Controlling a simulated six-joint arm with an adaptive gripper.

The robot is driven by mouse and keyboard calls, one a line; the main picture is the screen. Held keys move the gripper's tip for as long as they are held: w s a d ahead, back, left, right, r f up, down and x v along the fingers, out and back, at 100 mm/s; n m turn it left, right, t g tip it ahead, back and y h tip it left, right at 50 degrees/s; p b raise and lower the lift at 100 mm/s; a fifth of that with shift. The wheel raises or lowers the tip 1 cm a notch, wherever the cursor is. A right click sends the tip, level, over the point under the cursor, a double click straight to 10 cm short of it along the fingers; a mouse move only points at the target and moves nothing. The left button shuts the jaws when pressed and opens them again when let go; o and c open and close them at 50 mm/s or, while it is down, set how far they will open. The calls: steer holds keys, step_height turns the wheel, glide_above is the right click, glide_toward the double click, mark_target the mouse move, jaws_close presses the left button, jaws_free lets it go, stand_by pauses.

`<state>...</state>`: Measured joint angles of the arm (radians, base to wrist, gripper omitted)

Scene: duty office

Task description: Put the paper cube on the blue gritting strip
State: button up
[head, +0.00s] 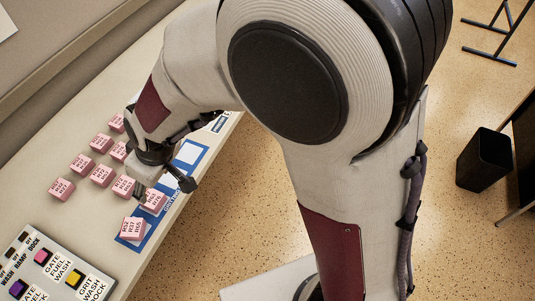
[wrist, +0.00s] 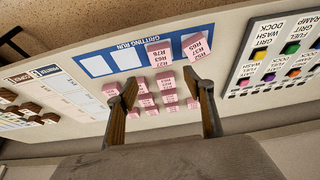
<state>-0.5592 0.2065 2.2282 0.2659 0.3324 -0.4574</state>
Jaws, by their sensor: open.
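Several pink paper cubes with black lettering stand in a loose group on the pale desk, such as one cube (head: 62,188) at the group's near left. The blue gritting strip (head: 184,160) runs along the desk's edge and has white slots. One cube (head: 131,229) sits at its near end, and another cube (head: 153,202) stands beside it on the strip; they also show in the wrist view (wrist: 196,47) (wrist: 159,53). My gripper (wrist: 162,80) is open and empty above the desk, with grouped cubes (wrist: 165,80) showing between its fingers. My arm partly hides the strip in the head view.
A button panel (head: 50,268) with coloured buttons lies at the near left. Brown blocks (wrist: 30,107) and a second, dark-headed card (wrist: 45,72) show at the left in the wrist view. A black bin (head: 484,160) stands on the floor at right.

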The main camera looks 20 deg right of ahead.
steer(key=s+d+r+m+t, duration=0.1)
steer(key=s+d+r+m, duration=0.1)
steer(key=d+r, duration=0.45)
steer(key=s+d+r+m, duration=0.25)
steer(key=d+r, duration=0.25)
steer(key=d, duration=0.3)
steer(key=s+d+r+m+t+h, duration=0.1)
steer(key=s+d+r+m+h, duration=0.2)
steer(key=s+d, duration=0.8)
steer(key=shift+s+d+r+m, duration=0.2)
steer(key=shift+d+r+m, duration=0.35)
steer(key=shift+m, duration=0.2)
